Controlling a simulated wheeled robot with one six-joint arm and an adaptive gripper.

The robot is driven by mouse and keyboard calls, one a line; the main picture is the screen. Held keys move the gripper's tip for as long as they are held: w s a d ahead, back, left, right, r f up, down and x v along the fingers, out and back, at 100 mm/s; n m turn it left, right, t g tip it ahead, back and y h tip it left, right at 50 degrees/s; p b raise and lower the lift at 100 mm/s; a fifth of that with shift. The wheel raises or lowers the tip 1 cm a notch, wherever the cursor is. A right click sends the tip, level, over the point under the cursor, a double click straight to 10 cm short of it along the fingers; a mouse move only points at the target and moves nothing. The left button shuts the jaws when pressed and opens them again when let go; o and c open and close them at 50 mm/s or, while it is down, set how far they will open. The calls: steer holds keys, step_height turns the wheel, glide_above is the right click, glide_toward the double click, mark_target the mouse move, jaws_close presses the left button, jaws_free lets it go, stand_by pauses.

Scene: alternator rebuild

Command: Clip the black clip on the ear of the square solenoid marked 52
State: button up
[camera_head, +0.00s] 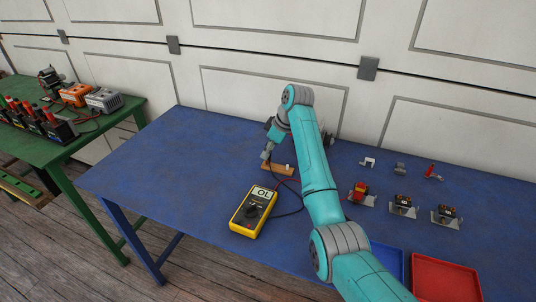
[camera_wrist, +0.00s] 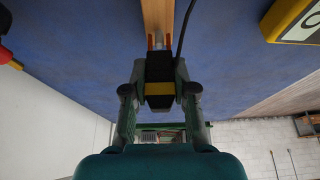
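My gripper (camera_head: 267,153) is at the wooden block (camera_head: 279,168) on the blue table. In the wrist view, my gripper (camera_wrist: 160,92) has its two fingers against the sides of the black clip (camera_wrist: 158,68), which has a yellow band. The clip's tip is at the end of the wooden block (camera_wrist: 157,14), between small red marks; I cannot tell whether it touches. Three solenoid-like parts on metal plates stand on the right: a red one (camera_head: 360,190), a dark one (camera_head: 403,202) and another dark one (camera_head: 445,213). Their numbers are too small to read.
A yellow multimeter (camera_head: 254,211) showing OL lies in front of the block, with dark leads beside it. Small parts (camera_head: 400,168) lie behind the solenoids. A blue tray (camera_head: 388,261) and red tray (camera_head: 445,278) are at the front right. The table's left part is clear.

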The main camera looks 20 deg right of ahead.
steer(key=shift+r, duration=0.1)
steer(key=shift+r, duration=1.9)
